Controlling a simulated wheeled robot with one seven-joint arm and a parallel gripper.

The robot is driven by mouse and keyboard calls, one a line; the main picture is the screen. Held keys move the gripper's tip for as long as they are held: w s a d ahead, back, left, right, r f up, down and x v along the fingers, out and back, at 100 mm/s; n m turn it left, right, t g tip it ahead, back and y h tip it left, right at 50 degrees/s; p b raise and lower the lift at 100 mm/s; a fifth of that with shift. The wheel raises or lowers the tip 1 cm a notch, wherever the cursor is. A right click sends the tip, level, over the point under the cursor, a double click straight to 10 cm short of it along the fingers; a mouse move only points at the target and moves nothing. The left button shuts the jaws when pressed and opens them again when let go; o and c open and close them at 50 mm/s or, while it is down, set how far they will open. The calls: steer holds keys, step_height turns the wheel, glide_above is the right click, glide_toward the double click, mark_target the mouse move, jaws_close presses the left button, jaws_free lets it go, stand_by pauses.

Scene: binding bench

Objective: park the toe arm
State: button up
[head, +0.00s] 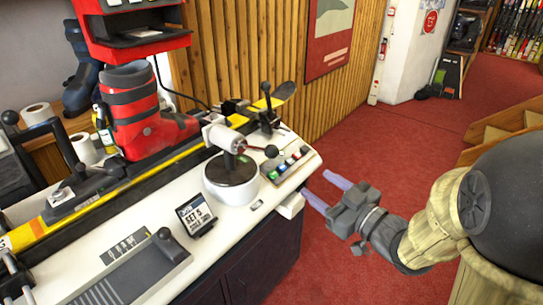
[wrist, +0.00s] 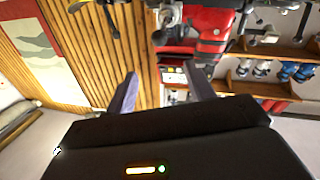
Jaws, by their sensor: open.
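My gripper (head: 326,190) is open and empty, to the right of the bench's front corner, with its fingers toward the bench. In the wrist view its two fingers (wrist: 162,82) stand apart with nothing between them. A white cylindrical arm (head: 224,139) with a black ball knob (head: 271,151) sits over a round white housing near the boot's toe, apart from my gripper. A second black-knobbed post (head: 266,88) stands farther back by the ski tip. No label shows which is the toe arm. The red boot (head: 145,115) stands on the yellow-edged ski (head: 195,155).
The white bench (head: 150,215) carries a display reading "SET 5" (head: 196,214), a colored-button panel (head: 287,165) and a long-handled lever (head: 65,150) at left. Rolls (head: 84,148) stand behind. Red carpet (head: 400,135) is clear beyond my gripper. Wooden steps (head: 505,125) are at right.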

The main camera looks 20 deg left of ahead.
mark_target(276, 155)
steer(key=shift+w+a+r+p, duration=0.15)
steer(key=shift+p, duration=0.45)
steer(key=p+x, duration=0.2)
steer(key=p, duration=0.3)
steer(key=shift+r+p, duration=0.1)
steer(key=shift+p, duration=0.25)
steer(key=p, duration=0.3)
steer(key=shift+w+a, duration=0.15)
steer(key=p+x, duration=0.1)
steer(key=x, duration=0.4)
steer(key=p+x, duration=0.1)
steer(key=x, duration=0.3)
steer(key=p+x, duration=0.1)
steer(key=x, duration=0.4)
steer(key=shift+w+a+f, duration=0.2)
steer(key=shift+a+f, duration=0.05)
